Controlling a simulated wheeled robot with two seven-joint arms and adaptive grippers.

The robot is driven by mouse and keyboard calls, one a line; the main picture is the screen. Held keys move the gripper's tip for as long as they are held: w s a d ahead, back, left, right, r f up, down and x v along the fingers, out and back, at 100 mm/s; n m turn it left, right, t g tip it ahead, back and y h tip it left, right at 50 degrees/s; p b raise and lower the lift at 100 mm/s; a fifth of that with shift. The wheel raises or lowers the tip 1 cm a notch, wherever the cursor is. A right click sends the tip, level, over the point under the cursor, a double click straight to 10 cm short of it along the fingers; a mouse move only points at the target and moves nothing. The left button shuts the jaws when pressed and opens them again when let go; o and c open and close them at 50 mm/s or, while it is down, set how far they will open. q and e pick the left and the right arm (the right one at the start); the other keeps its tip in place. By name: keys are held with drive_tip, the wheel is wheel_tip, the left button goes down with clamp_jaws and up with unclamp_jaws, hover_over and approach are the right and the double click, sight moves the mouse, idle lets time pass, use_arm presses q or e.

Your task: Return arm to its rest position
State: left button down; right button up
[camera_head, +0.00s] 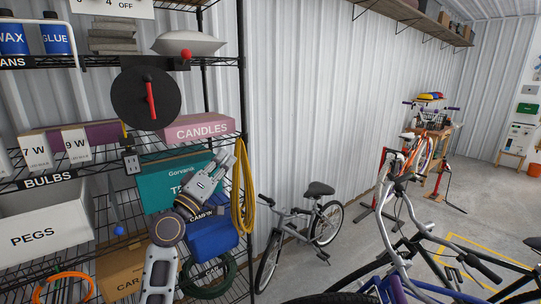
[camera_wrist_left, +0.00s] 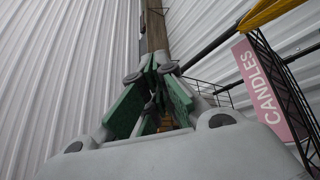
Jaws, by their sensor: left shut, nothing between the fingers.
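My left arm rises from the bottom of the head view in front of the wire shelf. My left gripper (camera_head: 227,159) points up and to the right, beside the shelf's right post and close to the hanging yellow hose (camera_head: 243,190). In the left wrist view the fingers of this gripper (camera_wrist_left: 155,68) with green pads come together at the tips, and nothing is held between them. My right gripper is not in view.
The shelf holds a pink CANDLES box (camera_head: 199,128), a teal box (camera_head: 165,185), a blue bag (camera_head: 212,238) and a white PEGS bin (camera_head: 38,236). A grey bicycle (camera_head: 300,225) stands right of the shelf. More bicycles (camera_head: 400,250) fill the lower right.

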use_arm(q)
drive_tip(key=s+f+m+g+y, duration=0.2)
drive_tip(key=s+f+g, duration=0.15)
drive_tip(key=f, duration=0.65)
drive_tip(key=s+f+m+g+y, duration=0.15)
drive_tip(key=s+f, duration=0.25)
drive_tip(key=f, duration=0.6)
drive_tip(key=s+f+m+g+y, duration=0.1)
drive_tip(key=s+f+g, duration=0.25)
drive_tip(key=f, duration=0.55)
drive_tip(key=s+a+f+m+g+y, duration=0.1)
drive_tip(key=s+a+f+g+y, duration=0.3)
drive_tip(key=s+f, duration=0.55)
drive_tip(key=s+a+f+m+g+y, duration=0.1)
drive_tip(key=s+a+f+g+y, duration=0.4)
drive_tip(key=s, duration=0.8)
wheel_tip(320, 180, down, 36)
drive_tip(key=s+h, duration=0.2)
drive_tip(key=s, duration=0.1)
drive_tip(key=s+a+f, duration=0.2)
drive_tip(key=s+f, duration=0.8)
drive_tip(key=s, duration=0.1)
drive_tip(key=s+a+f+g+b, duration=0.1)
drive_tip(key=s+a+f, duration=0.1)
drive_tip(key=s+f, duration=0.8)
drive_tip(key=shift+s+a, duration=0.35)
drive_tip(key=shift+g, duration=0.25)
